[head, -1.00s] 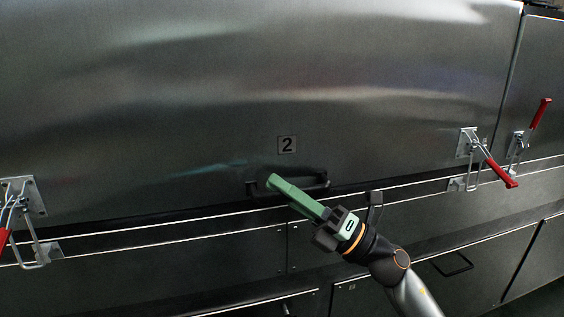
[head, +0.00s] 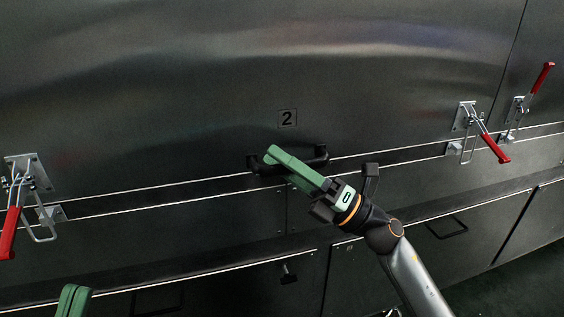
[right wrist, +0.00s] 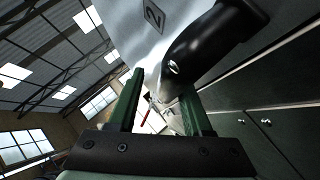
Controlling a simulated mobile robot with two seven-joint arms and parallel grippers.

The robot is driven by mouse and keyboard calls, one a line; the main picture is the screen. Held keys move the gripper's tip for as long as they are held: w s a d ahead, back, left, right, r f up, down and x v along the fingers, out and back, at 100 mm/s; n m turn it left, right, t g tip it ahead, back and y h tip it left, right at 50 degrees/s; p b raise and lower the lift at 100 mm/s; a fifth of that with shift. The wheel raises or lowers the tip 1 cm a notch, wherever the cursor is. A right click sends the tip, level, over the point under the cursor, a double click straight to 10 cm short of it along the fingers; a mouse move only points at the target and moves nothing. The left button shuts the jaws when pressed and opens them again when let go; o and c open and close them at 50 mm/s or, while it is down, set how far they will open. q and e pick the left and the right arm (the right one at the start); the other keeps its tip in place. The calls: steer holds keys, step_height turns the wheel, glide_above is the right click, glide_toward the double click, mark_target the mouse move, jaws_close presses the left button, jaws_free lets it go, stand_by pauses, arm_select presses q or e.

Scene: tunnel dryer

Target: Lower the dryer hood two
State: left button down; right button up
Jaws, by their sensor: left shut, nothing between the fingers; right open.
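Hood two (head: 200,90) is a large dark metal panel, marked by a "2" label (head: 287,118). Its black bar handle (head: 320,156) is near its lower edge, just above the pale seam lines. My right gripper (head: 272,155) is at this handle, its green fingers overlapping the left and middle of the bar. In the right wrist view the fingers are apart and the black handle (right wrist: 215,42) lies close at their tips; I cannot tell whether it is between them. My left gripper (head: 73,301) shows only its green fingertips at the bottom left, shut and away from the hood.
A toggle latch with a red lever (head: 9,232) is at the left, its lever pointing down. Another red-levered latch (head: 494,148) is at the right, and a third red lever (head: 542,78) points up beside it. A lower ledge and panels (head: 200,240) run beneath.

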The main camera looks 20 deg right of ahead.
steer(key=shift+d+f, duration=0.2)
steer(key=v, duration=1.2)
steer(key=shift+s, duration=0.15)
steer(key=shift+a+r, duration=0.1)
steer(key=shift+r, duration=0.05)
